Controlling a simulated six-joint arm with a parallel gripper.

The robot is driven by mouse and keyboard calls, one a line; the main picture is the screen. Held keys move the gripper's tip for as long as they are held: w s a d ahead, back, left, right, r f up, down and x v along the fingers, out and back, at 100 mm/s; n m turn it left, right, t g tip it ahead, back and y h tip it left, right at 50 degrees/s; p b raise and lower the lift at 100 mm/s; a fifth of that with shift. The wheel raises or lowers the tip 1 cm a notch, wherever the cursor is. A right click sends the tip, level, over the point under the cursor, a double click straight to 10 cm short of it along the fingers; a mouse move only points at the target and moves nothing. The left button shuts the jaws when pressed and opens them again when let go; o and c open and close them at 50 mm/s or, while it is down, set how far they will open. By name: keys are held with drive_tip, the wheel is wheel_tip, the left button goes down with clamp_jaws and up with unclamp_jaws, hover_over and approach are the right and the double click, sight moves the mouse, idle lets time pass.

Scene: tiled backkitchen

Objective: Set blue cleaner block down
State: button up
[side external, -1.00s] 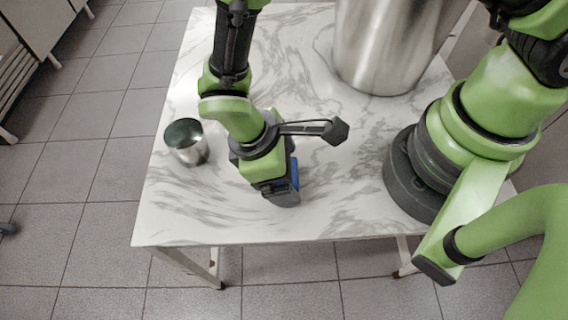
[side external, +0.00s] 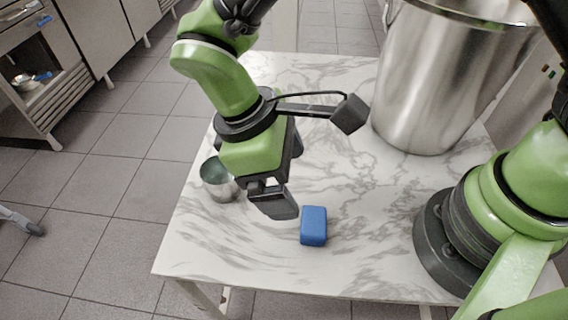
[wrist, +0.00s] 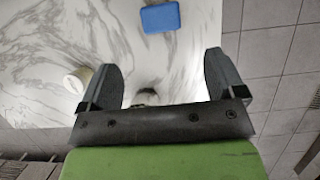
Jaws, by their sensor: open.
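The blue cleaner block (side external: 313,226) rests on the marble-patterned table near its front edge. It also shows at the top of the wrist view (wrist: 160,17), beyond the fingertips. My gripper (side external: 284,180) is above the table, up and to the left of the block in the side view, and apart from it. In the wrist view the two dark fingers of my gripper (wrist: 163,78) are spread wide, with no block between them.
A small metal cup (side external: 219,184) stands at the table's left edge, close to my gripper. A large steel pot (side external: 425,85) stands at the back right. The marble tabletop (side external: 375,240) is bare right of the block.

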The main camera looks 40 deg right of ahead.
drive_tip(key=shift+w+r, duration=0.1)
drive_tip(key=shift+r, duration=0.35)
drive_tip(key=w+d+r+m+t+y, duration=0.25)
drive_tip(key=d+r+m, duration=0.2)
drive_tip(key=r, duration=0.45)
drive_tip(key=s+d+r+m+t+y, duration=0.2)
drive_tip(key=s+d+r+m+t, duration=0.6)
drive_tip(key=d, duration=0.5)
drive_tip(key=shift+s+r+m+y, duration=0.35)
drive_tip(key=shift+s+r, duration=0.45)
drive_tip(key=shift+s, duration=0.25)
